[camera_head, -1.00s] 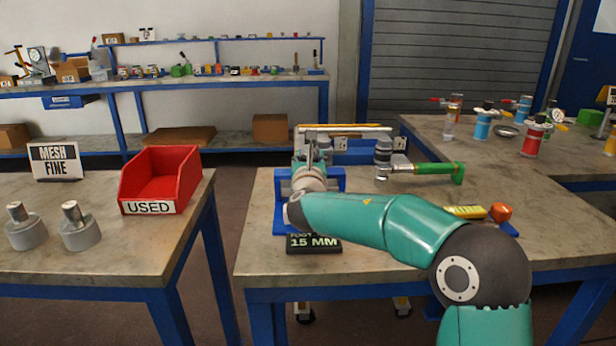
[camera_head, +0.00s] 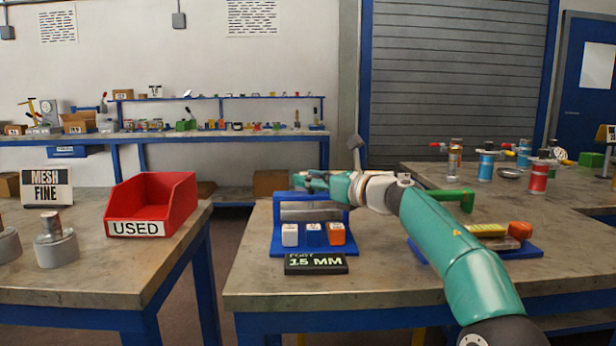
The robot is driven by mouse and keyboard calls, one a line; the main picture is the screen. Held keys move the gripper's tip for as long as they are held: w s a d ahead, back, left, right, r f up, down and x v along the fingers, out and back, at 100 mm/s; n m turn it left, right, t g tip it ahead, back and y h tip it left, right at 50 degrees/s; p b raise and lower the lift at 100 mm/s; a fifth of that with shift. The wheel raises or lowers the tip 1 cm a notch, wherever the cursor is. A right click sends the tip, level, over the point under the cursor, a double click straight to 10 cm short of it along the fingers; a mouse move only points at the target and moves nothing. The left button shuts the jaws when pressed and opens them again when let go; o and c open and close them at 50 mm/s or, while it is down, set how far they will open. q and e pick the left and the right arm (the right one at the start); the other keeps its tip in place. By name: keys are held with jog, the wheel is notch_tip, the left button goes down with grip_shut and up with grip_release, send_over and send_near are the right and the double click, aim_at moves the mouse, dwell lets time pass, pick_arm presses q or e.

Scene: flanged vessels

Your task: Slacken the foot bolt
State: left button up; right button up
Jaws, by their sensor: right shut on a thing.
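My right arm comes in from the lower right, and its gripper (camera_head: 357,165) is beyond the wrist, over the back of the near bench. It is shut on a slim grey thing (camera_head: 356,146) with a bent top, which stands up above the wrist; the fingers are mostly hidden. I cannot make out the foot bolt. My left gripper is not in view.
A red "USED" bin (camera_head: 135,228) and grey flanged pieces (camera_head: 57,243) stand on the left bench. An orange-ended tool (camera_head: 520,231) lies on a blue holder at right.

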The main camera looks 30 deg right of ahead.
jog(key=shift+w+d+n+g+y+p, duration=0.1)
jog(key=shift+n+g+y+p, duration=0.35)
jog(key=shift+y+p, duration=0.3)
pick_arm(q)
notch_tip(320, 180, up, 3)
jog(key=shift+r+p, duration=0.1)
jog(key=shift+p, duration=0.3)
pick_arm(e)
jog(key=shift+f+n+y, duration=0.2)
jog(key=shift+n+y, duration=0.15)
jog(key=shift+y, duration=0.1)
jog(key=shift+f, duration=0.1)
jog(key=o, duration=1.2)
jog(key=shift+c, duration=0.2)
